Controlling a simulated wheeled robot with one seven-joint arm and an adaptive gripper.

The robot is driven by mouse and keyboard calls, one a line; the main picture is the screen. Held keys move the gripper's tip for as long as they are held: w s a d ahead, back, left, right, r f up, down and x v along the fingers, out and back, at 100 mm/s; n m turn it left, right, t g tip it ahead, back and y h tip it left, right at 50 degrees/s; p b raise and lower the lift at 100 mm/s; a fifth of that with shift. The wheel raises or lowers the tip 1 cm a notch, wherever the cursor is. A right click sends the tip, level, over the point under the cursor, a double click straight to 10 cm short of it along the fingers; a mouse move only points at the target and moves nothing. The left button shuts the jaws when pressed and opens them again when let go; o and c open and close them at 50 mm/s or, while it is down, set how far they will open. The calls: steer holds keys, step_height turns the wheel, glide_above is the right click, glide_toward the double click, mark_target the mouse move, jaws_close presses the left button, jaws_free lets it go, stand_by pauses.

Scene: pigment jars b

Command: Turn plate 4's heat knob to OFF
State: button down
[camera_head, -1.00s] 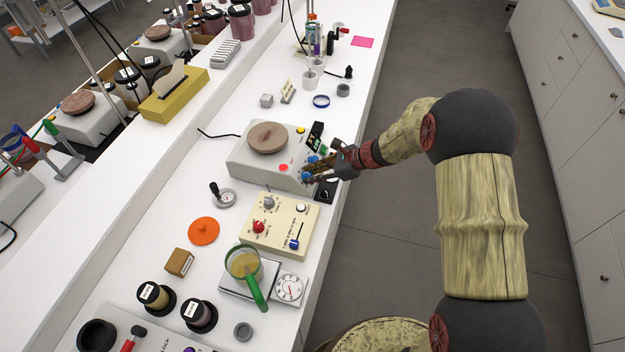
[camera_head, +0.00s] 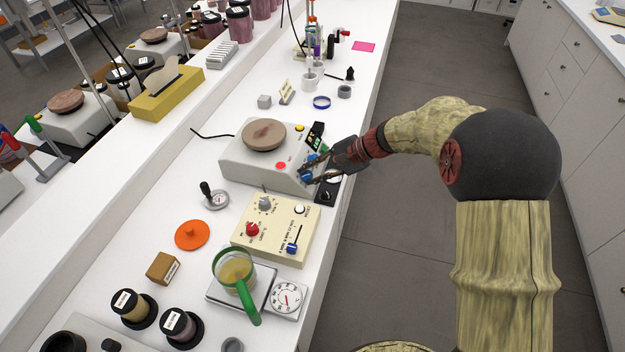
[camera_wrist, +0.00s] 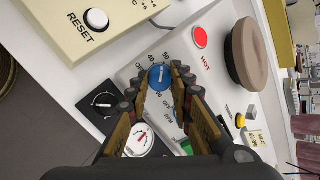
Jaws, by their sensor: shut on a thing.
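A pale hot plate (camera_head: 245,165) with a round brown top (camera_head: 264,135) stands on the white bench. On its front are two blue knobs and a red light marked HOT, which shows in the wrist view (camera_wrist: 200,37). My gripper (camera_head: 308,178) reaches in from the right, its fingers on the nearer blue knob. In the wrist view that knob (camera_wrist: 160,77) sits between the fingertips, with a printed scale of numbers around it. The fingers are shut on it. The other blue knob (camera_head: 312,159) is partly behind the fingers. The plate's number is not readable.
A cream box (camera_head: 272,232) with a RESET button (camera_wrist: 96,19) stands close on the near side. A black dial panel (camera_wrist: 102,103) and a white gauge (camera_wrist: 140,140) lie beside the hot plate's front. A green-handled jug (camera_head: 236,271) stands on a scale nearer me.

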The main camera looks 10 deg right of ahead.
steer(key=n+b, duration=0.4)
steer(key=shift+f+n, duration=0.15)
steer(key=shift+n, duration=0.15)
steer(key=n+b, duration=0.3)
steer(key=b, duration=0.1)
steer(key=shift+n+h, duration=0.3)
steer(key=shift+n, duration=0.1)
steer(key=n+b, duration=0.3)
steer(key=shift+n+b, duration=0.9)
steer(key=shift+n, duration=1)
steer(key=c, duration=1.6)
jaws_free()
steer(key=shift+r, duration=0.2)
